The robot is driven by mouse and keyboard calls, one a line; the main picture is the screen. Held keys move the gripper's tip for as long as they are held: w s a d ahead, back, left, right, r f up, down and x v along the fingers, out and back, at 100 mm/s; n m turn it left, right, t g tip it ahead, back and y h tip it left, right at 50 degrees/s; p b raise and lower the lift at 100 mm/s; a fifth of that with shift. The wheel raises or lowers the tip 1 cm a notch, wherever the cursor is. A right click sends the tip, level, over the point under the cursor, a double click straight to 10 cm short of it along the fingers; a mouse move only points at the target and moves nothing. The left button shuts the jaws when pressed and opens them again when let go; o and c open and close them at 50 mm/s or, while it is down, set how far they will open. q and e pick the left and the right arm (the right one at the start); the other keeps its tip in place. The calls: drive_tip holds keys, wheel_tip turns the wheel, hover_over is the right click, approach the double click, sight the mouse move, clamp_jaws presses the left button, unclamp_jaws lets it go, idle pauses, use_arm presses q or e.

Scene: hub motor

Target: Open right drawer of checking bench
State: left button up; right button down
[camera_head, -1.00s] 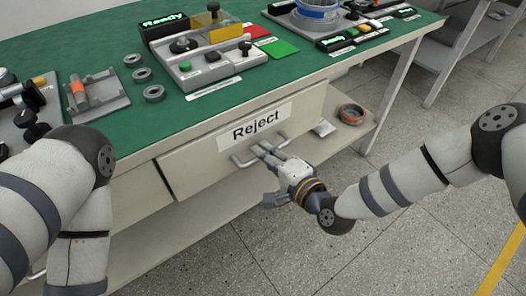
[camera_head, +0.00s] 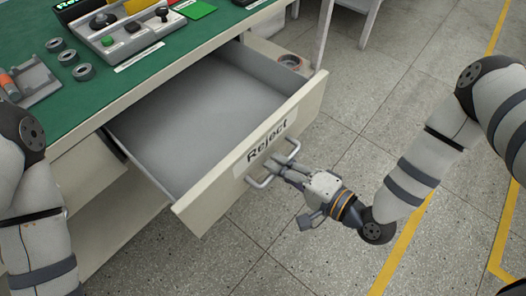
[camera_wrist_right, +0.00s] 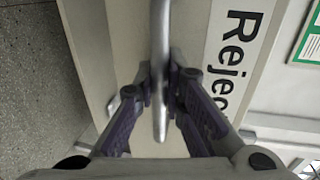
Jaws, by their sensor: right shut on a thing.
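The right drawer (camera_head: 205,125) of the checking bench stands well out from the bench, and its grey inside looks empty. Its front carries a "Reject" label (camera_head: 267,140) and a metal bar handle (camera_head: 262,181). My right gripper (camera_head: 285,172) is shut on the handle. In the right wrist view the handle bar (camera_wrist_right: 160,75) runs between the two dark fingers (camera_wrist_right: 160,100). My left arm shows at the left edge of the head view, but its gripper is out of view.
The green bench top (camera_head: 135,80) holds a control box (camera_head: 125,32), several dark rings (camera_head: 68,58) and a grey fixture (camera_head: 30,82). A reddish ring (camera_head: 290,62) lies on the lower shelf behind the drawer. The tiled floor at the right is clear.

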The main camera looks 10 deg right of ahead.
drive_tip(key=shift+s+d, duration=0.4)
drive_tip(key=shift+s, duration=0.15)
drive_tip(key=c, duration=1.7)
unclamp_jaws()
drive_tip(key=shift+o, duration=0.2)
drive_tip(key=v, duration=1.2)
